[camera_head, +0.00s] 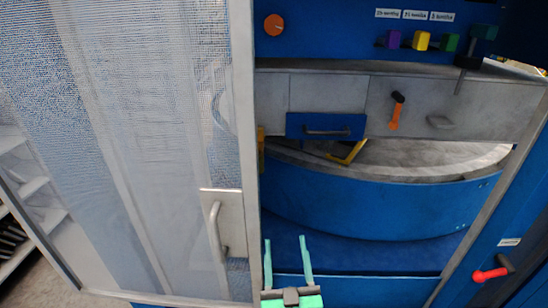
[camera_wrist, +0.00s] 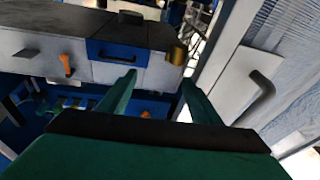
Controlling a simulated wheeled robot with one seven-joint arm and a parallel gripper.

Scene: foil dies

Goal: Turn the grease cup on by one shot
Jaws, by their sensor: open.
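I cannot tell for sure which fitting is the grease cup. A round orange knob (camera_head: 274,25) with a mark on its face sits on the blue upper panel. An orange handle with a black end (camera_head: 395,112) is on the grey front; it also shows in the wrist view (camera_wrist: 66,65). A red lever (camera_head: 490,274) is on the blue panel at lower right. My gripper (camera_head: 286,243) is open and empty, low in front of the blue machine and apart from all of these. In the wrist view my gripper (camera_wrist: 159,79) points towards the grey front.
A mesh sliding door with a grey handle (camera_head: 216,232) stands on the left; its handle also shows in the wrist view (camera_wrist: 263,97). A blue drawer (camera_head: 326,126) is set in the grey front. Purple, yellow (camera_head: 421,41) and green blocks sit under labels. White shelves are at far left.

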